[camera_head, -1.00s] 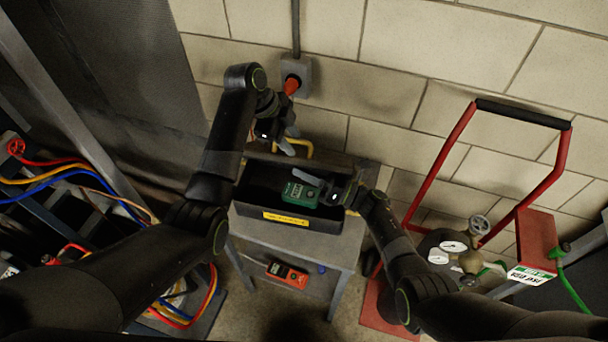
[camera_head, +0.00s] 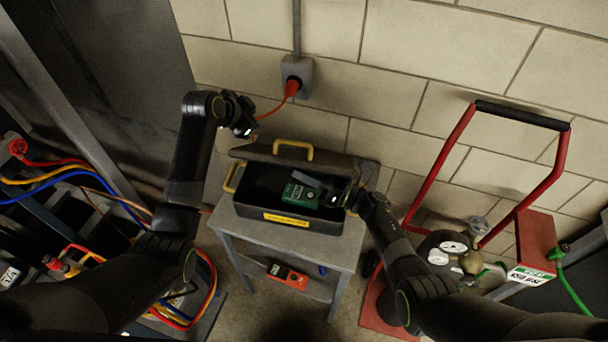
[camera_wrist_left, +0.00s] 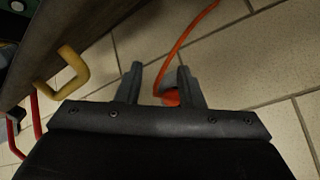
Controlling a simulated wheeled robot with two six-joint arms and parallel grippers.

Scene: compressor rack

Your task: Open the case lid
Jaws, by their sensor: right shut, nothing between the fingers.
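The case (camera_head: 325,222) is a dark box with a yellow label on its front, on a small grey table. Its lid (camera_head: 340,164) is raised and leans back toward the wall, with a yellow handle (camera_head: 293,149) on it; the inside of the case is exposed. A green meter (camera_head: 301,195) lies in it. My left gripper (camera_head: 246,132) is open and empty, up and left of the lid and apart from it; its spread fingers show in the left wrist view (camera_wrist_left: 161,85). My right gripper (camera_head: 324,188) is shut and empty over the case's right part; whether it touches the lid is unclear.
An orange plug (camera_head: 292,87) with a cord sits in a wall socket behind. An orange meter (camera_head: 288,276) lies on the lower table shelf (camera_head: 315,289). A red-framed cart (camera_head: 446,165) with gauges stands right; cables and hoses (camera_head: 70,180) lie left.

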